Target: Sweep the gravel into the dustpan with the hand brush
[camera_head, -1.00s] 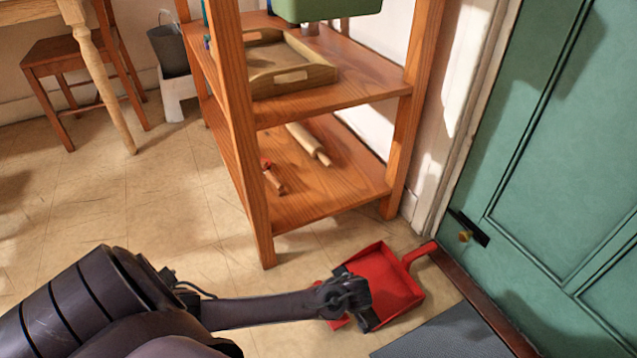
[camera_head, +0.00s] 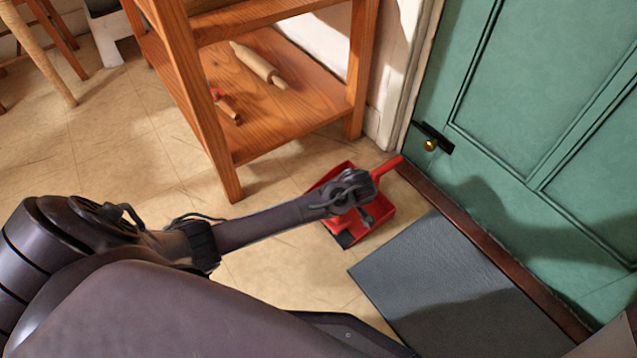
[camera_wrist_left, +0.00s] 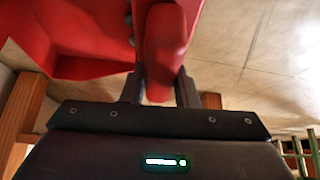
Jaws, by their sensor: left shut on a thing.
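The red dustpan (camera_head: 383,215) lies on the floor beside the grey mat, its handle pointing toward the green door. My left gripper (camera_head: 360,208) is over the pan in the head view and hides part of it. In the left wrist view, my left gripper (camera_wrist_left: 160,88) is shut on a red handle (camera_wrist_left: 166,45), seemingly the hand brush's. The dustpan (camera_wrist_left: 75,35) fills the left of that view. A dark patch at the pan's near edge may be bristles; I cannot tell. I cannot make out any gravel. My right gripper is not in view.
The grey mat (camera_head: 455,285) lies right of the dustpan, along the green door (camera_head: 540,120) and its dark threshold. A wooden shelf unit (camera_head: 285,110) stands behind the dustpan, with a rolling pin (camera_head: 258,64) on its low shelf. Open floor (camera_head: 100,160) lies to the left.

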